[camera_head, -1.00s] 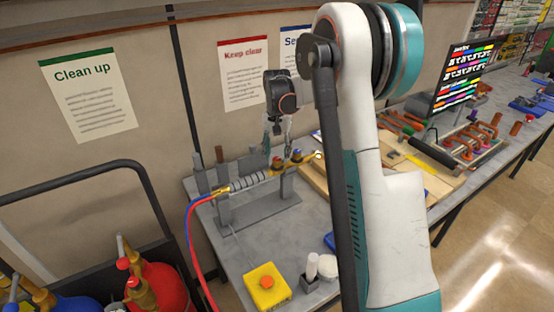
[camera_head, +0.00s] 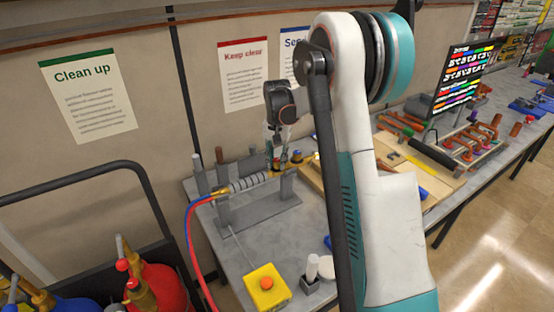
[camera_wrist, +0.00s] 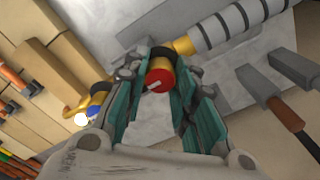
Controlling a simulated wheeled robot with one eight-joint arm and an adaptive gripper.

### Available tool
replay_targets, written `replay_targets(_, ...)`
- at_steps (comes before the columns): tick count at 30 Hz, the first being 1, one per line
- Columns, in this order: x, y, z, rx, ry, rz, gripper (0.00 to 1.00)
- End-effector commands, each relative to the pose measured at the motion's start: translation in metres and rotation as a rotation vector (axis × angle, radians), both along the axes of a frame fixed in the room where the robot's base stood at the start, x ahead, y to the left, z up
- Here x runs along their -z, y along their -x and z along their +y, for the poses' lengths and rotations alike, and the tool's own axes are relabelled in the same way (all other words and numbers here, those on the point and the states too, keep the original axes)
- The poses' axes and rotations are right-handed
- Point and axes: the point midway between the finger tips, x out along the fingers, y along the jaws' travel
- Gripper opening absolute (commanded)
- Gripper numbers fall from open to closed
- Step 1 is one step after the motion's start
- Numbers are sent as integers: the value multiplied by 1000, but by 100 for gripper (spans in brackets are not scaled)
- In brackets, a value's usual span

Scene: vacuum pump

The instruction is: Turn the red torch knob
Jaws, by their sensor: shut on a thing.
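The torch lies across a grey stand, with a grey ribbed handle (camera_head: 248,182) and a brass body. Its red knob (camera_wrist: 160,79), with a pale mark on its face, shows in the wrist view between my gripper's teal fingers. My gripper (camera_wrist: 160,88) is shut on the red knob, pointing down onto it from above. In the head view my gripper (camera_head: 278,155) is over the torch and largely hides the knob. A blue knob (camera_wrist: 94,108) sits beside it, near the torch's brass tip (camera_wrist: 82,119).
Red and blue hoses (camera_head: 190,225) run from the torch's left end. A yellow box with an orange button (camera_head: 266,287) stands at the table's front. Wooden boards (camera_head: 405,170) lie to the right. Gas cylinders (camera_head: 160,285) stand at lower left.

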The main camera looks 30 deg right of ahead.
Motion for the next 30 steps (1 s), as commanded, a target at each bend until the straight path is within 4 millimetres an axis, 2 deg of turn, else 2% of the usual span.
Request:
replay_targets(11, 1, 0, 0, -149, 0, 0, 2)
replay_targets(30, 1, 0, 1, -741, 0, 0, 2)
